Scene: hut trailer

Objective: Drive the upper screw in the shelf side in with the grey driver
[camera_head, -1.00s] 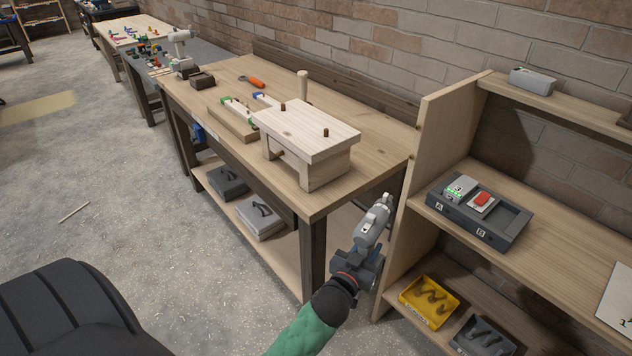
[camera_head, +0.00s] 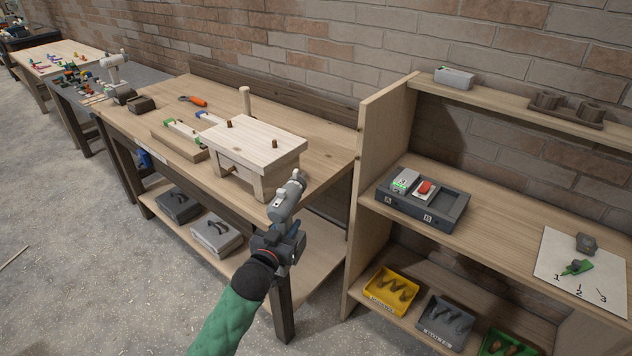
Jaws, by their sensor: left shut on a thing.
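My left gripper (camera_head: 283,243) comes in from the lower left on its green-sleeved arm and is shut on the grey driver (camera_head: 288,197). The driver's body points up and slightly right, in front of the workbench's right end, and appears apart from the shelf. The shelf side (camera_head: 382,140) is the upright wooden board right of the driver. My right gripper is not in view.
The workbench (camera_head: 318,180) holds a wooden stool-like piece (camera_head: 262,145) close behind the driver. The shelf carries a dark charger tray (camera_head: 424,208), a numbered white sheet (camera_head: 575,270) and, lower down, a yellow bin (camera_head: 390,292) and a grey bin (camera_head: 445,322). Open floor lies left.

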